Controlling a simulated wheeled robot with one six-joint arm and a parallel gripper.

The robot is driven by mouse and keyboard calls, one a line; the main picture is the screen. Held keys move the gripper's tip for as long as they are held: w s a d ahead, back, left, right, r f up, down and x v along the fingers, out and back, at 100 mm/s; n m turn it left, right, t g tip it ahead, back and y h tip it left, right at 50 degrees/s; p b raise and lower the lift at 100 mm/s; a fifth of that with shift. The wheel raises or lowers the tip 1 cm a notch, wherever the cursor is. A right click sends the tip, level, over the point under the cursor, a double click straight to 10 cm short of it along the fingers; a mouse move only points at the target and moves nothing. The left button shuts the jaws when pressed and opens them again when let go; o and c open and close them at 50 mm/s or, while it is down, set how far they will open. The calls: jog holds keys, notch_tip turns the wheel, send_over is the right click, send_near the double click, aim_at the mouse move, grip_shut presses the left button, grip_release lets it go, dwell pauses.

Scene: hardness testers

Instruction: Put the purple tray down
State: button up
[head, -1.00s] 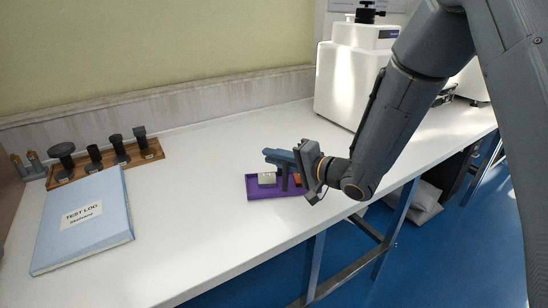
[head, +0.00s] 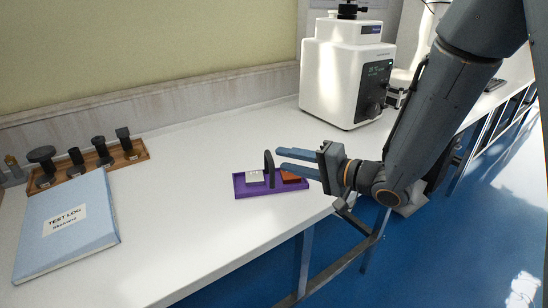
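The purple tray (head: 243,190) lies flat on the white bench top, near the bench's front edge. A dark arched handle (head: 269,166) stands up from its middle. A white block (head: 254,176) sits in the left part of the tray and an orange-red block (head: 289,177) in the right part.
A blue test log binder (head: 85,245) lies at the left. Behind it is a wooden rack (head: 75,172) with several dark pieces. A white hardness tester (head: 335,80) stands at the back right. The bench between binder and tray is clear.

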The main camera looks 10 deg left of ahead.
jog(key=d, duration=0.2)
jog(key=w+d+t+h, duration=0.1)
jog(key=d, duration=0.1)
jog(key=w+d+h, duration=0.1)
jog(key=d, duration=0.1)
jog(key=shift+w+f+t, duration=0.15)
jog(key=shift+f+t, duration=0.1)
jog(key=shift+t, duration=0.15)
jog(key=w+d+h, duration=0.1)
jog(key=d+h, duration=0.1)
jog(key=d, duration=0.1)
jog(key=w+d+f+t+h, duration=0.1)
jog(key=d, duration=0.2)
jog(key=w+d+h, duration=0.1)
jog(key=d+h, duration=0.1)
jog(key=d, duration=0.2)
jog(key=shift+w+f+t+h, duration=0.15)
jog(key=shift+f+t+h, duration=0.15)
jog(key=shift+f, duration=0.1)
jog(key=s+d+f+g+h, duration=0.15)
jog(key=s+d+h, duration=0.25)
jog(key=d, duration=0.6)
jog(key=s+d+f+g+h, duration=0.15)
jog(key=s+d+h, duration=0.3)
jog(key=d, duration=0.45)
jog(key=s+d+r+g+y, duration=0.1)
jog(key=s+g, duration=0.5)
jog(key=s, duration=1.1)
jog(key=shift+s+d+r, duration=0.3)
jog(key=shift+d, duration=0.2)
